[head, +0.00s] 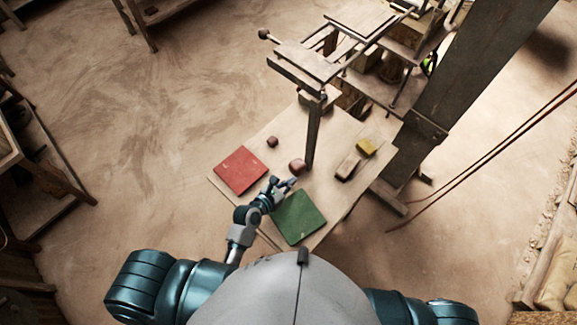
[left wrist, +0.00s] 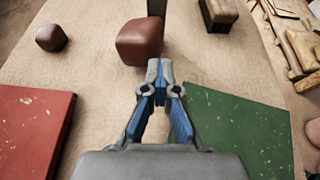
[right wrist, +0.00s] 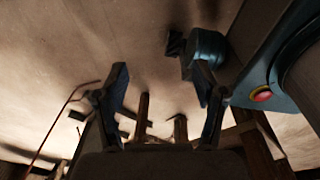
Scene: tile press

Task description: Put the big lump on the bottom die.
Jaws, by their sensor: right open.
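The big lump (head: 297,166), reddish brown and rounded, rests on the wooden table. It also shows in the left wrist view (left wrist: 139,42). A smaller brown lump (head: 272,141) lies farther back to its left, also seen in the left wrist view (left wrist: 51,38). My left gripper (head: 290,183) is just short of the big lump; in the left wrist view its fingertips (left wrist: 160,68) are together with nothing between them. My right gripper (right wrist: 159,70) is open and empty, away from the table. I cannot tell which part is the bottom die.
A red square (head: 241,170) and a green square (head: 299,217) lie on the table (head: 245,200). A wooden block (head: 348,166) and a yellow piece (head: 367,147) lie to the right. A dark upright bar (head: 313,140) stands just behind the big lump, below the wooden press frame (head: 305,62).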

